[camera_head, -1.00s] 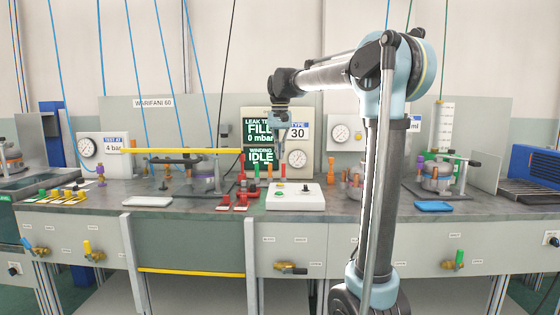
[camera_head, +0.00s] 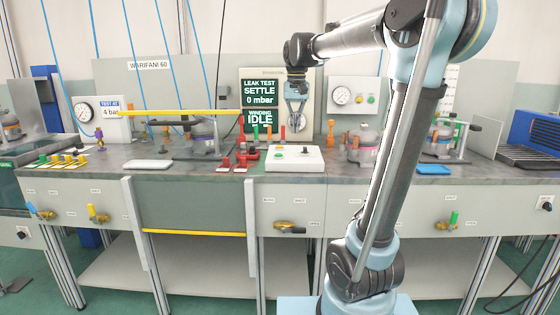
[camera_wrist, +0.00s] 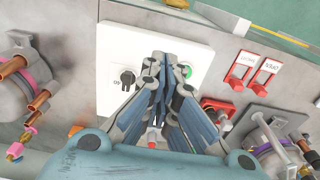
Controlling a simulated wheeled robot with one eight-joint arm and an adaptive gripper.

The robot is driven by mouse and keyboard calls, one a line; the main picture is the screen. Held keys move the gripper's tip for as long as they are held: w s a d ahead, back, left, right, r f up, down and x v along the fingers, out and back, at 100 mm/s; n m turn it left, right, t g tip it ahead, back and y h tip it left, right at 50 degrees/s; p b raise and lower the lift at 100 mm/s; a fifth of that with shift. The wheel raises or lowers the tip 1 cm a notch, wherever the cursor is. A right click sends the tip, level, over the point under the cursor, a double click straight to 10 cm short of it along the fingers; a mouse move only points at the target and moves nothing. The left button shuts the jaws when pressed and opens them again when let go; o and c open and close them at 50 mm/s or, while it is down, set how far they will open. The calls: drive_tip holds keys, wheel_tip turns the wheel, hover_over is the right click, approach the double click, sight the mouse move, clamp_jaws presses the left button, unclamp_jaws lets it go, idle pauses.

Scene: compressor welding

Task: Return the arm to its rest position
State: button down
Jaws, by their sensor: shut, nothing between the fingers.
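My gripper (camera_head: 295,108) hangs from my raised arm in the head view, in front of the green and white test display (camera_head: 262,100). It points down and stands above the bench, apart from the white control box (camera_head: 294,159). In the wrist view my gripper (camera_wrist: 160,72) has its fingers together with nothing between them. Behind the fingers the control box (camera_wrist: 118,52) shows a black knob and a green button, partly hidden by the fingers.
A compressor (camera_head: 362,146) with copper pipes stands right of the control box. Another compressor (camera_head: 205,136) sits under a yellow bar (camera_head: 180,113) at left. Red switches (camera_wrist: 255,69) lie beside the box. A blue tray (camera_head: 436,169) lies at right. Blue hoses hang at upper left.

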drive_tip(key=s+d+f, duration=0.4)
drive_tip(key=s+f, duration=0.5)
drive_tip(key=s+d+f+t, duration=0.1)
drive_tip(key=s+d+f, duration=0.4)
drive_tip(key=s+f, duration=0.4)
drive_tip(key=s+d+f, duration=0.4)
drive_tip(key=s+f, duration=0.5)
drive_tip(key=f, duration=0.1)
drive_tip(key=shift+d+n+t, duration=0.3)
drive_tip(key=shift+d+t, duration=0.05)
drive_tip(key=shift+t, duration=0.05)
drive_tip(key=shift+w+f, duration=0.1)
drive_tip(key=shift+f, duration=0.05)
drive_tip(key=shift+w+f, duration=0.15)
drive_tip(key=shift+w, duration=0.2)
idle(4.3)
